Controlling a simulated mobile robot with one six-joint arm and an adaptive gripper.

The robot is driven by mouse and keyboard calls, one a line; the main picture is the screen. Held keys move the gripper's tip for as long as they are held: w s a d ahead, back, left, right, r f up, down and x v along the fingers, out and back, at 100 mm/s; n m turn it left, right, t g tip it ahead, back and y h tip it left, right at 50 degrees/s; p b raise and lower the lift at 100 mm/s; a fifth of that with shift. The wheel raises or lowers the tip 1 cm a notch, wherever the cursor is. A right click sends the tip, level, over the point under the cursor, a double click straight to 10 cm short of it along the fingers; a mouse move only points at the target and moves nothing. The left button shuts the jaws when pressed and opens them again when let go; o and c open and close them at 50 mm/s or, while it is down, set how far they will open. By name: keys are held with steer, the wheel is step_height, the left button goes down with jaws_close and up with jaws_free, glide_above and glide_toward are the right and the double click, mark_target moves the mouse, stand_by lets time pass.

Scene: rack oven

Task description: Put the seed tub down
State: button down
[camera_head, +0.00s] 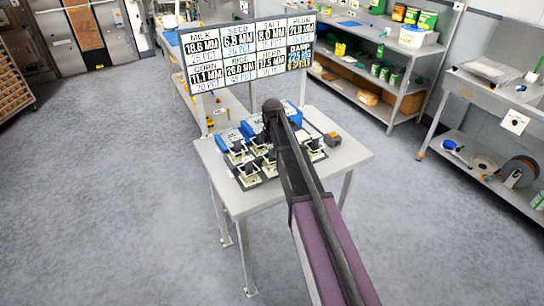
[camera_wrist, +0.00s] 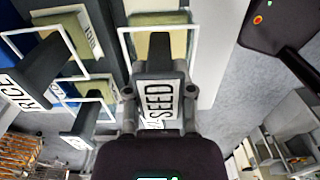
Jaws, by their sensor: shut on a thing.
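The seed tub shows in the wrist view, with a dark upright part bearing a white SEED label (camera_wrist: 162,101) and a pale, white-rimmed body (camera_wrist: 158,44) beyond it. My gripper (camera_wrist: 158,88) is shut on this labelled part, with a finger on each side. In the head view my arm reaches over the small grey table (camera_head: 350,158) and hides the gripper and most of what it holds. I cannot tell whether the seed tub touches a surface.
The rice tub (camera_wrist: 28,90) and other labelled tubs are left of the seed tub in the wrist view. Several tubs (camera_head: 245,172), blue items (camera_head: 230,139) and a dark device (camera_head: 333,139) crowd the table. A sign board (camera_head: 240,55) stands behind. Its front right is bare.

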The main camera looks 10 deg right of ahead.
steer(key=shift+w, duration=0.35)
steer(key=shift+w+d+f+b, duration=0.15)
steer(key=shift+w+f+b, duration=0.1)
steer(key=shift+f+b, duration=1.55)
steer(key=shift+f, duration=0.05)
steer(key=shift+c, duration=2.2)
jaws_free()
steer(key=shift+r, duration=0.15)
step_height(320, 180, up, 12)
steer(key=p, duration=1.2)
steer(key=shift+s, duration=0.1)
